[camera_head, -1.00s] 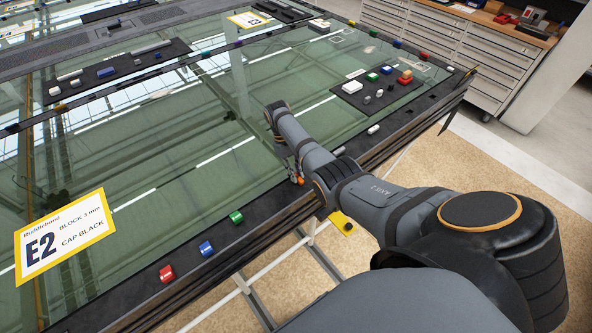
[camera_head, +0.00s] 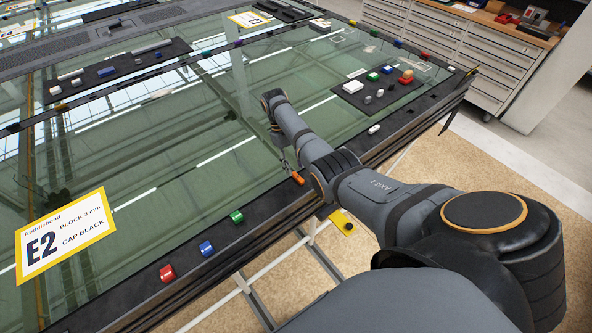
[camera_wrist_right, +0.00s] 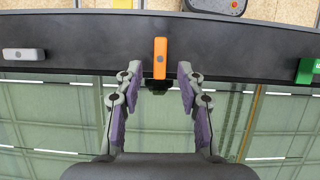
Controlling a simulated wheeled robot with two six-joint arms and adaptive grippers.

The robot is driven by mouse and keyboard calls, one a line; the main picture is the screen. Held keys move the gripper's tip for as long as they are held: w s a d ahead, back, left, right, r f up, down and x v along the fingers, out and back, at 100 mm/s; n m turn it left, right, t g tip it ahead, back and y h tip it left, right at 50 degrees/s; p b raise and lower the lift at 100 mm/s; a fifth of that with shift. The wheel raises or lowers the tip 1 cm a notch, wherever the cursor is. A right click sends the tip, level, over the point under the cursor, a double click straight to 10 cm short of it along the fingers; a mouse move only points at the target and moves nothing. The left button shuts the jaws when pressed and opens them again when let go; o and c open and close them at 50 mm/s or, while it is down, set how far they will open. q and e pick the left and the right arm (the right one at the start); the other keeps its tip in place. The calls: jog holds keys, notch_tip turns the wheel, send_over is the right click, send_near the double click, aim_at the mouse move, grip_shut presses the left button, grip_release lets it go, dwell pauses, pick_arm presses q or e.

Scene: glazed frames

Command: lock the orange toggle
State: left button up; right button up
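The orange toggle (camera_head: 297,178) sits on the dark frame bar at the near edge of the glazed frame. In the right wrist view the orange toggle (camera_wrist_right: 160,52) is upright in the picture, its long side across the bar. My right gripper (camera_wrist_right: 160,73) is open, its two fingers spread either side of the toggle's lower end, with a gap on both sides. In the head view the right gripper (camera_head: 286,162) is small and partly hidden by my arm, just beside the toggle on the glass side. My left gripper is not in view.
Red (camera_head: 166,272), blue (camera_head: 206,248) and green (camera_head: 236,216) blocks sit along the same bar, with a white one (camera_head: 373,129) farther along. A black tray (camera_head: 345,97) of small parts lies on the glass. An E2 card (camera_head: 65,236) lies at left.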

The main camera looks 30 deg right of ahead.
jog(key=v, duration=0.8)
jog(key=shift+w, duration=0.15)
jog(key=shift+r, duration=0.15)
